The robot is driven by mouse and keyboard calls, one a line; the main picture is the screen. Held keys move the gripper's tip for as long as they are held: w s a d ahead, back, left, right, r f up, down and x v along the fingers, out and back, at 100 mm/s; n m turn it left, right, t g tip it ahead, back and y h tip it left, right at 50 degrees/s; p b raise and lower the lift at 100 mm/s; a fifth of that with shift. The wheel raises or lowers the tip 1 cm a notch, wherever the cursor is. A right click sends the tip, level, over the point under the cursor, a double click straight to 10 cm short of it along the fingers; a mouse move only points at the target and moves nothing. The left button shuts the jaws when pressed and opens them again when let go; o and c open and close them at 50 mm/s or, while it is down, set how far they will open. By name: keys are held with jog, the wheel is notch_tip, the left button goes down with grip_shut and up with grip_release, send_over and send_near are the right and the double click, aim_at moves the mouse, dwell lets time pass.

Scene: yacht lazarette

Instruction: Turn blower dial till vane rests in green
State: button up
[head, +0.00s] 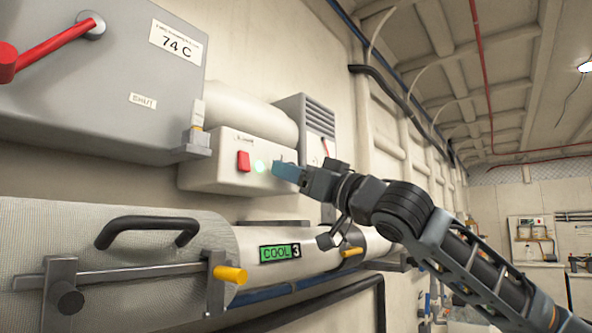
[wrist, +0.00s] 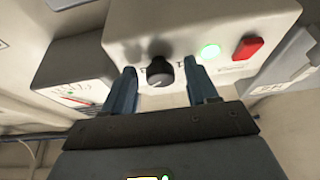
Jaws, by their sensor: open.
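The blower dial (wrist: 160,72) is a dark round knob with a paler, grey face, on the front of a cream control box (wrist: 215,20). My gripper (wrist: 162,82) is open, with one blue finger on each side of the dial and gaps visible between. In the head view my gripper (head: 287,172) is at the right end of the box (head: 208,170) and hides the dial. A gauge (wrist: 76,93) with a pale face and a thin red needle is left of the dial in the wrist view. Its green zone cannot be made out.
A red switch (head: 243,161) and a lit green lamp (head: 262,167) sit beside the dial. A louvred grey housing (head: 305,115) is behind. A grey "74 C" cabinet (head: 110,85) is upper left.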

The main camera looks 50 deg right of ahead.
jog(key=shift+c, duration=0.4)
jog(key=c, duration=1)
jog(key=shift+o, duration=0.2)
jog(key=shift+n+y+b, duration=0.3)
jog(key=shift+n+y, duration=0.1)
jog(key=shift+n, duration=0.2)
jog(key=n+y, duration=0.1)
jog(key=n, duration=0.2)
jog(key=shift+d+y+b, duration=0.15)
jog(key=shift+y+b, duration=0.15)
jog(key=shift+b, duration=0.1)
jog(key=n+g+y, duration=0.1)
jog(key=n, duration=0.2)
jog(key=shift+d+r+n+y, duration=0.1)
jog(key=shift+n+y, duration=0.3)
jog(key=n, duration=0.1)
jog(key=n+y+p, duration=0.1)
jog(key=n, duration=0.1)
jog(key=n+g+p, duration=0.1)
jog(key=shift+r+n+y, duration=0.25)
jog(key=shift+n+y, duration=0.05)
jog(key=shift+d+n+g+y+p, duration=0.1)
jog(key=shift+n+g+y+p, duration=0.1)
jog(key=shift+n+g+p, duration=0.45)
jog(key=shift+n+g+y+p, duration=0.1)
jog(key=shift+n+y+p, duration=0.15)
jog(key=shift+n, duration=0.7)
jog(key=shift+f+n, duration=0.1)
jog(key=shift+n, duration=0.2)
